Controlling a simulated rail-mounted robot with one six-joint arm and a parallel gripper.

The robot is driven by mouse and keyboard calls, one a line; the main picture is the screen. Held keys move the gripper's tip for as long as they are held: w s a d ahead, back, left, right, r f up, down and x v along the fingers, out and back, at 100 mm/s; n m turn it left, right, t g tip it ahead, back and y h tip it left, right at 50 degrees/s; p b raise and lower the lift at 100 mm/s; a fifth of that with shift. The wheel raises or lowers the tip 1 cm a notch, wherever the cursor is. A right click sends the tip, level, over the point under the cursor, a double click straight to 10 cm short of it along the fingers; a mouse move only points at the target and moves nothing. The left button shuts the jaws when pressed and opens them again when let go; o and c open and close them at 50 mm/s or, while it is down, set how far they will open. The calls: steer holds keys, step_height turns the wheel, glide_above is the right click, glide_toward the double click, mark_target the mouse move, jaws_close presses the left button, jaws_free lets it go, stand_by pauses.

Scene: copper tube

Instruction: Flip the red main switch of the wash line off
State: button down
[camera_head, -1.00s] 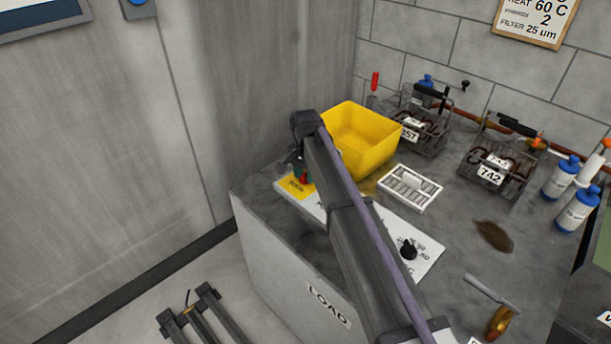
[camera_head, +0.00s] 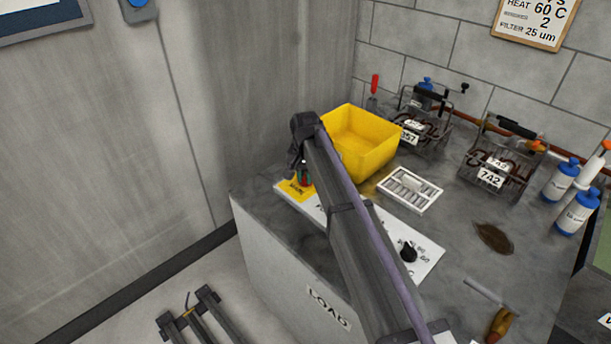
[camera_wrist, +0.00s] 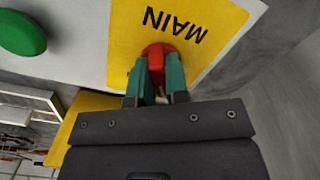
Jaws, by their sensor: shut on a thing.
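The red main switch (camera_wrist: 157,52) stands on a yellow plate (camera_wrist: 222,22) lettered MAIN, upside down in the wrist view. My gripper (camera_wrist: 158,82) has its two green fingers close together on the switch, one on each side, and is shut on it. The switch's upper end shows beyond the fingertips; the rest is hidden between them. In the head view, my gripper (camera_head: 304,178) is at the yellow plate (camera_head: 291,190) on the left end of the white control panel (camera_head: 425,254). My arm hides part of the panel there.
A green button (camera_wrist: 22,32) lies near the switch in the wrist view. In the head view, a yellow bin (camera_head: 377,160) stands close behind my gripper, with a white slotted tray (camera_head: 428,203) beside it. A black knob (camera_head: 408,252) is on the panel's right end.

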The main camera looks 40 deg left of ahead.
steer(key=c, duration=1.1)
jaws_free()
step_height(320, 180, up, 11)
steer(key=p, duration=1)
steer(key=shift+f+p, duration=0.1)
steer(key=shift+p, duration=0.3)
steer(key=s+d+r+m+p, duration=0.1)
steer(key=s+d, duration=0.2)
steer(key=d, duration=1.8)
steer(key=s+d+r+m+p, duration=0.2)
steer(key=s+d, duration=0.1)
steer(key=d, duration=1.7)
steer(key=s+d+r+m+p, duration=0.1)
steer(key=s+d, duration=0.2)
steer(key=d, duration=1.8)
steer(key=shift+s+d+r, duration=0.1)
steer(key=shift+d+r, duration=0.1)
steer(key=shift+d, duration=0.15)
